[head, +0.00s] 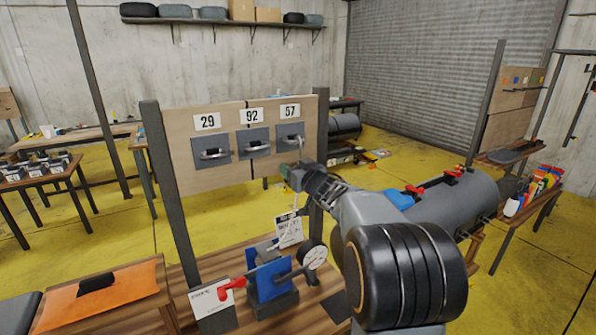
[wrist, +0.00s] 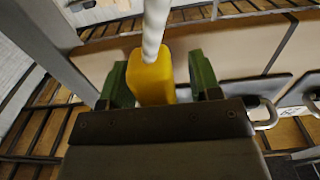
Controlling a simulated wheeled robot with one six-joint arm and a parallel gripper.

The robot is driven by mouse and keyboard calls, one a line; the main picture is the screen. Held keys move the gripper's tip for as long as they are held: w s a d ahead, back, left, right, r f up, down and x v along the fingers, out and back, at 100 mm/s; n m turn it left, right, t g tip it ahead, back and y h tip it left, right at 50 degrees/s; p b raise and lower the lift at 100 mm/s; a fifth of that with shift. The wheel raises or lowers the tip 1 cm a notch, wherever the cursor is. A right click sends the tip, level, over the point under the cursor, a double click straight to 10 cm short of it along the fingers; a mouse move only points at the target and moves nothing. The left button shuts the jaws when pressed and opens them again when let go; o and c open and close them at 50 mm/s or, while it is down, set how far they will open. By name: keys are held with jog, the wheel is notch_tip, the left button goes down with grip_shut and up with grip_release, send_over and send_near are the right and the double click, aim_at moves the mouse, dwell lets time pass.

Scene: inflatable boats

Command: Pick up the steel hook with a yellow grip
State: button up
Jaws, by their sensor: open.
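The hook's yellow grip (wrist: 150,82) stands between the two green fingers of my gripper (wrist: 160,84) in the wrist view. Its pale steel shank (wrist: 155,25) runs up out of the picture, so the far end is hidden there. My gripper is open around the grip. A gap shows on the right side of the grip; the left finger is very close to it. In the head view my gripper (head: 289,174) is in front of the wooden panel, below the plate marked 57. The yellow grip cannot be made out there.
A wooden panel (head: 230,178) carries plates with metal handles, marked 29, 92 and 57. Below it a bench holds a blue block (head: 268,280), a red-handled valve (head: 231,287) and a round gauge (head: 314,256). A grey cylinder (head: 462,200) lies to the right.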

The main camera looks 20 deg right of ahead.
jog(key=c, duration=1)
grip_shut()
jog(key=shift+r, duration=0.2)
